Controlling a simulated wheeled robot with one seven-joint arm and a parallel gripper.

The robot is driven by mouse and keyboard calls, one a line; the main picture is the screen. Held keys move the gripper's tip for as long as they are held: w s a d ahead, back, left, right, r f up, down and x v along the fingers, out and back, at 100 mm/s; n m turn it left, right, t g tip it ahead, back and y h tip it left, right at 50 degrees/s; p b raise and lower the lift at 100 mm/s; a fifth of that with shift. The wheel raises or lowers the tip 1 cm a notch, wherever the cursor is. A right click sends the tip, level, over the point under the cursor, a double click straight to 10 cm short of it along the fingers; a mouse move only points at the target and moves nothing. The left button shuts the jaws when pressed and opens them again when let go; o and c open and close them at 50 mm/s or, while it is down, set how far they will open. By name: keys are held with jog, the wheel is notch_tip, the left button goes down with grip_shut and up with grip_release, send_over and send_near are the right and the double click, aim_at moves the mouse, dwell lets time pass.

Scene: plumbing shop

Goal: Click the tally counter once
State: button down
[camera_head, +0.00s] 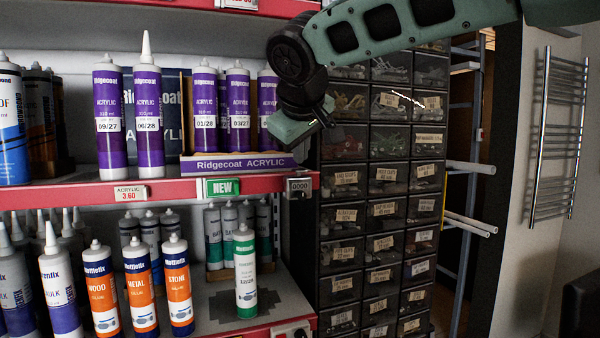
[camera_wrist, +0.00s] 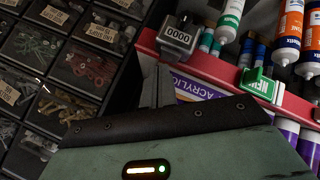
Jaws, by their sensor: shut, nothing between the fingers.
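The tally counter (camera_head: 299,187) is a small grey box fixed at the right end of the red shelf edge, and its display reads 0000. It also shows near the top middle of the wrist view (camera_wrist: 178,37), with the digits 0000 facing the camera. My gripper (camera_head: 318,121) is above the counter in the head view and apart from it. In the wrist view, my gripper's dark fingers (camera_wrist: 157,84) are together and empty, pointing up the picture towards the counter, with a gap between.
A green NEW tag (camera_head: 222,187) sits on the shelf edge left of the counter. Purple acrylic tubes (camera_head: 148,115) stand on that shelf, beside a Ridgecoat box (camera_head: 230,163). A dark drawer cabinet (camera_head: 343,225) stands close on the right. Space before the shelf edge looks clear.

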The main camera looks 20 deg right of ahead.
jog(key=shift+f+b, duration=0.5)
jog(key=shift+f, duration=0.1)
dwell(0.7)
jog(key=shift+r+p, duration=0.75)
jog(key=shift+r, duration=0.25)
notch_tip(320, 180, up, 6)
jog(key=p, duration=0.4)
dwell(0.8)
